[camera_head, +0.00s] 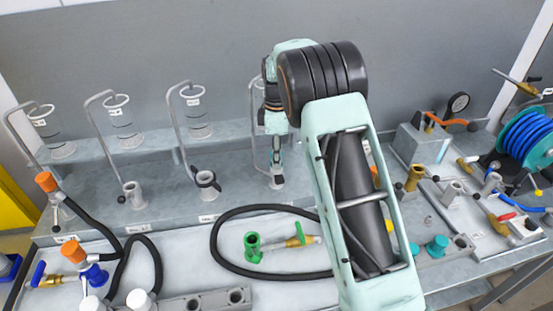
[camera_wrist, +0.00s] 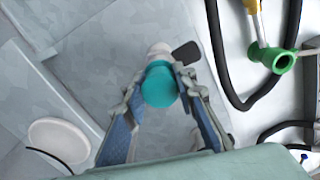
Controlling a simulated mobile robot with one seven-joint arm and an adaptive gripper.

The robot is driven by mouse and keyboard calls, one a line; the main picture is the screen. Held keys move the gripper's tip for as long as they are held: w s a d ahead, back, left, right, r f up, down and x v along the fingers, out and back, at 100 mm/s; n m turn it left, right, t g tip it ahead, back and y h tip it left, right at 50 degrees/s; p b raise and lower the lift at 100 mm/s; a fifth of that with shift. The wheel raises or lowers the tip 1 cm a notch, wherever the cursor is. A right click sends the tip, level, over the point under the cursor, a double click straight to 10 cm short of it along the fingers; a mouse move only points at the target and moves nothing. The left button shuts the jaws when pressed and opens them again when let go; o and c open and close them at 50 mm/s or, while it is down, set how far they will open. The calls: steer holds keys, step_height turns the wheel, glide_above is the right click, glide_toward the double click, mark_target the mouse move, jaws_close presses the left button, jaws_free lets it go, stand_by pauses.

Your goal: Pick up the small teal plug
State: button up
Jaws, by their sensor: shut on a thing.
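In the wrist view a small round teal plug (camera_wrist: 160,85) sits between the two fingertips of my gripper (camera_wrist: 160,76), which is shut on it. Just beyond the plug are a pale round part and a dark tab; I cannot tell whether the plug touches them. In the head view my gripper (camera_head: 276,160) points down at the fourth post in the back row, partly hidden by my arm. The plug cannot be made out there. Another teal piece (camera_head: 437,246) stands on the right of the bench, with a further teal bit beside my arm.
Glass cylinders (camera_head: 197,115) on bent rods line the back shelf. A black hose (camera_head: 225,262) loops on the bench near a green fitting (camera_head: 252,247), which also shows in the wrist view (camera_wrist: 278,61). A gauge (camera_head: 458,104) and blue hose reel (camera_head: 525,138) stand at right.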

steer(key=shift+r, duration=0.45)
step_height(320, 180, up, 2)
steer(key=shift+r, duration=0.2)
steer(key=s+d+r+b, duration=0.4)
steer(key=s+d+r, duration=0.2)
steer(key=s+r, duration=0.3)
steer(key=s, duration=0.3)
steer(key=shift+s+d+r, duration=0.2)
steer(key=shift+d+r, duration=0.05)
steer(key=shift+r, duration=0.1)
